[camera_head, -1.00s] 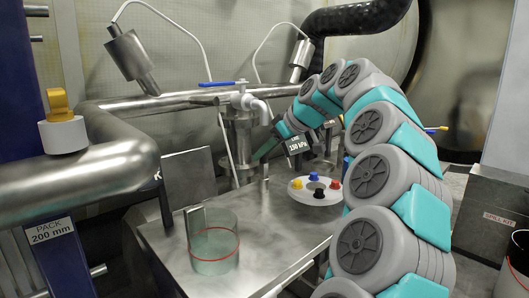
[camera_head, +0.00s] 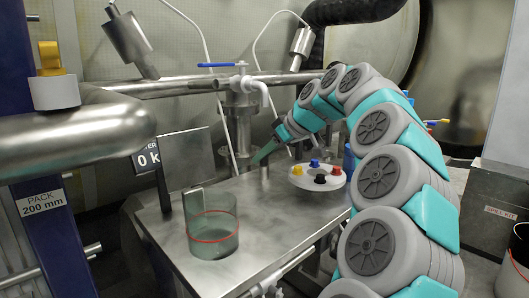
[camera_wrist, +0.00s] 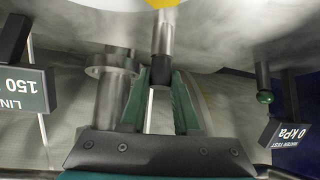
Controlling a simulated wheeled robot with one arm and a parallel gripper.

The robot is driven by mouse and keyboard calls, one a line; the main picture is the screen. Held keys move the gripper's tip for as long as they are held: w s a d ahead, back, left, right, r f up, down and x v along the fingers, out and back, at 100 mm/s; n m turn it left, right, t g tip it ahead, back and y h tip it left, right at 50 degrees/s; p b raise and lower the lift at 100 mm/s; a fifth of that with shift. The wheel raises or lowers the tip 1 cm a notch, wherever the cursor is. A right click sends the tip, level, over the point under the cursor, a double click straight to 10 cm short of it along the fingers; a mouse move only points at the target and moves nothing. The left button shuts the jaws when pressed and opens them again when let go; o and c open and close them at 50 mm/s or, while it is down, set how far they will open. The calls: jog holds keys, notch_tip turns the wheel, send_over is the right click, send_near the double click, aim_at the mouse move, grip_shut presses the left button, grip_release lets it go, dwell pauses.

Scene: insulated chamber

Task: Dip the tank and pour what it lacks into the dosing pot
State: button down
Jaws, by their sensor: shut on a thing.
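In the head view, my gripper (camera_head: 262,152) is at the end of my arm, beside an upright metal post on the steel bench (camera_head: 240,205). In the wrist view, my gripper (camera_wrist: 162,95) has its green fingers closed around the black end of a metal rod (camera_wrist: 163,40). A clear glass pot (camera_head: 212,228) with a red line stands on the bench's near left; no liquid level can be made out. Which thing is the tank is not clear. A flanged metal cylinder (camera_wrist: 112,95) stands beside the fingers in the wrist view.
A round white stand (camera_head: 300,182) bears several coloured knobs. A valve with a blue lever (camera_head: 215,65) rises behind the bench. A "0 kPa" sign (camera_head: 148,160) stands at left, and a "150" sign (camera_wrist: 25,90) shows in the wrist view. The bench's middle is clear.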

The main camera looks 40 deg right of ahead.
jog(key=shift+f, duration=0.3)
jog(key=c, duration=0.7)
grip_release()
jog(key=shift+o, duration=0.2)
jog(key=shift+r, duration=0.1)
jog(key=shift+s+r, duration=0.1)
jog(key=v, duration=0.7)
jog(key=shift+r, duration=0.2)
jog(key=shift+s+d, duration=0.15)
jog(key=shift+s, duration=0.05)
